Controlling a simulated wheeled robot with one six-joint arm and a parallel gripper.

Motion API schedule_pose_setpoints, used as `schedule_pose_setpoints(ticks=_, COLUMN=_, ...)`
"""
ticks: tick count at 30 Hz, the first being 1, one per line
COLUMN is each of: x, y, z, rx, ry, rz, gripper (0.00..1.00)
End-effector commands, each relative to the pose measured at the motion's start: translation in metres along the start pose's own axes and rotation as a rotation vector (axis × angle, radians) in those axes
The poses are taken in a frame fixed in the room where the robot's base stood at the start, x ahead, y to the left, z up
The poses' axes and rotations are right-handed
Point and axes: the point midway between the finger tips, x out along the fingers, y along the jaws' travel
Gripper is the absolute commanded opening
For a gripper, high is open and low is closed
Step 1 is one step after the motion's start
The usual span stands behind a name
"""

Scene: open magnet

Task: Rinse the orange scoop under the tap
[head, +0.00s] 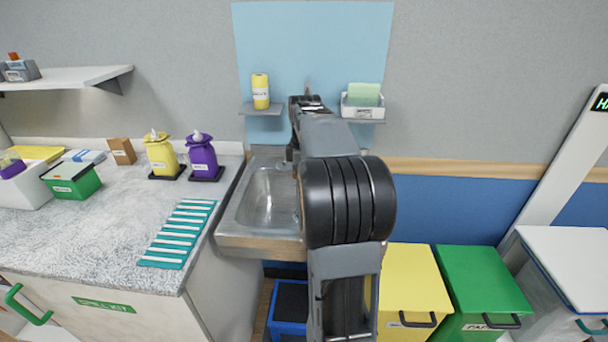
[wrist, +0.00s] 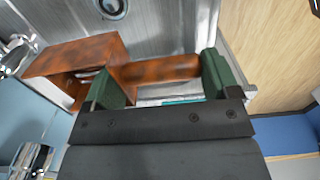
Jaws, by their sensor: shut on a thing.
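The orange scoop (wrist: 75,55) shows in the wrist view, brownish orange with dark smudges on its surface. My gripper (wrist: 162,83) is shut on its handle between two green fingers, and the scoop's bowl reaches out to the left. The scoop appears over the metal sink, whose drain (wrist: 112,8) shows at the top. A shiny tap part (wrist: 17,52) shows at the left, beside the scoop's bowl. In the head view the sink basin (head: 265,195) is partly covered by my arm, which hides the scoop and gripper. The tap (head: 287,158) shows only in part; running water is not visible.
Left of the sink, the counter (head: 110,220) carries a yellow dispenser (head: 161,155), a purple dispenser (head: 202,157) and a teal ribbed mat (head: 178,233). Two small shelves flank my arm, with a yellow bottle (head: 260,91) and a white box (head: 362,107). Lidded bins (head: 482,280) stand at right.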

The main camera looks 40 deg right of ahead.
Motion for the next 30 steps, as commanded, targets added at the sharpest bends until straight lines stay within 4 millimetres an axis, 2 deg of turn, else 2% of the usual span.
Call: schedule_pose_setpoints(ticks=30, x=-0.0007, y=-0.007, z=0.0084, rx=-0.001, ry=0.0, rz=0.0, gripper=0.57)
